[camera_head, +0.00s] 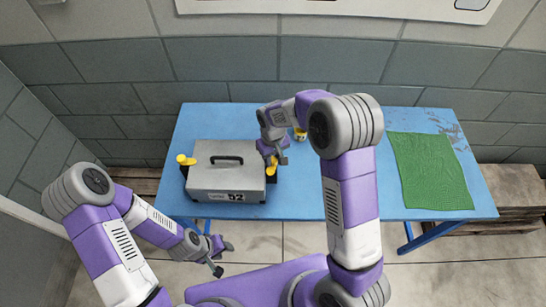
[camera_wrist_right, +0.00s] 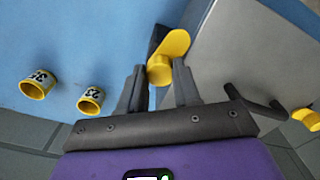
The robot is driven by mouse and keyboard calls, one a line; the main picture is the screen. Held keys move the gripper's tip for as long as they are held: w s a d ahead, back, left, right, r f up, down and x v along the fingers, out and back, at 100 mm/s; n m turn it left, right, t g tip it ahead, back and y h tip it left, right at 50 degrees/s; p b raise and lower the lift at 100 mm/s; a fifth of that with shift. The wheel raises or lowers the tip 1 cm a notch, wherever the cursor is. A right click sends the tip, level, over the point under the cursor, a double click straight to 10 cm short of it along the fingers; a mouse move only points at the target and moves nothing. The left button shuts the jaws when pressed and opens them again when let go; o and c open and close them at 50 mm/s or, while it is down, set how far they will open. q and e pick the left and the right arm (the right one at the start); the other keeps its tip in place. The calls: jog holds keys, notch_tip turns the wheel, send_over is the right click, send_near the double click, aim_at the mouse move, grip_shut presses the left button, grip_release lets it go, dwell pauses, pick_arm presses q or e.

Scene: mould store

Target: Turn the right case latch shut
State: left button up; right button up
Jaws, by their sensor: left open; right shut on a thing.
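The grey case (camera_head: 226,178) with a dark handle (camera_head: 227,159) stands on the left part of the blue table. Its yellow right case latch (camera_head: 271,166) is on the case's right side and also shows in the right wrist view (camera_wrist_right: 172,50). My right gripper (camera_head: 277,158) is at this latch; in the right wrist view its fingers (camera_wrist_right: 159,78) stand on both sides of the yellow latch and are shut on it. The yellow left latch (camera_head: 184,160) is on the case's other side. My left gripper (camera_head: 221,258) is open and empty, low in front of the table.
A green mat (camera_head: 430,170) lies at the table's right. The table between case and mat is mostly clear. A tiled wall is behind.

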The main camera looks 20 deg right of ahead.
jog(key=m, duration=0.3)
jog(key=shift+m, duration=0.4)
jog(key=m, duration=0.3)
jog(key=shift+m, duration=0.3)
jog(key=m+p, duration=0.1)
jog(key=m, duration=0.2)
jog(key=shift+r+m, duration=0.1)
jog(key=shift+m, duration=0.2)
jog(key=shift+m+p, duration=0.8)
jog(key=shift+m, duration=1.3)
jog(key=o, duration=1.1)
jog(key=shift+c, duration=0.2)
